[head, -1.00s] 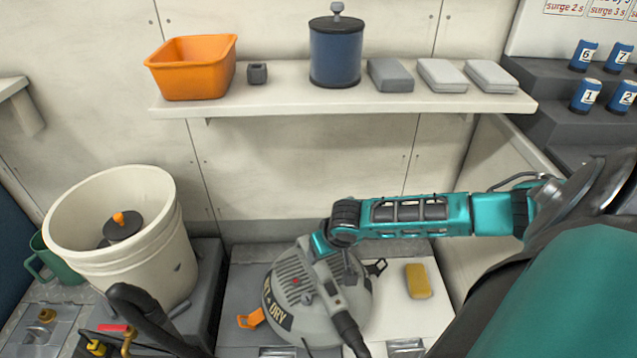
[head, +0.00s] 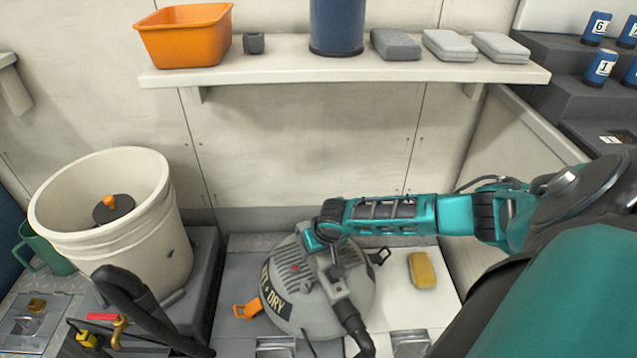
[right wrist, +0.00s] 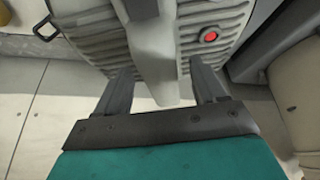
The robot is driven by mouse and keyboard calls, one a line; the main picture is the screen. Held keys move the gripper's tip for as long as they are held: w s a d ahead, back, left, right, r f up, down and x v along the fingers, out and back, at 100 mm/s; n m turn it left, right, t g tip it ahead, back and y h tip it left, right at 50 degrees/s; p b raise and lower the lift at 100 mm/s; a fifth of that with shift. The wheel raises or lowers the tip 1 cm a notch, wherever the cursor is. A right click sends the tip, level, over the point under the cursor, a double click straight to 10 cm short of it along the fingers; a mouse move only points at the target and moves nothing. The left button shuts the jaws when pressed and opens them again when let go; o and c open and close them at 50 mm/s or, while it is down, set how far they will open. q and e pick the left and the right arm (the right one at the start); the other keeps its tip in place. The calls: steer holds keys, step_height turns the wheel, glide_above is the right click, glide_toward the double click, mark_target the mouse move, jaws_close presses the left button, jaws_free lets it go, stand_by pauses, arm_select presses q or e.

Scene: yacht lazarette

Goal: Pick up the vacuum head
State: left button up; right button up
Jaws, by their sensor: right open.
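The vacuum head (head: 297,275) is a grey ribbed dome with a dark "DRY" label, a red button and orange and black latches. My right gripper (right wrist: 162,78) is open, with one finger on each side of the handle. Contact cannot be made out. My left gripper is not in view.
A cream bucket (head: 70,205) stands left of the vacuum head, with a black hose (head: 140,305) in front. A yellow sponge (head: 422,270) lies to the right. A wall shelf (head: 300,78) above holds an orange bin (head: 183,40), a blue canister (head: 337,25) and grey blocks.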

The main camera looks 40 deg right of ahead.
jaws_close()
steer(key=shift+w+r, duration=0.15)
stand_by(0.6)
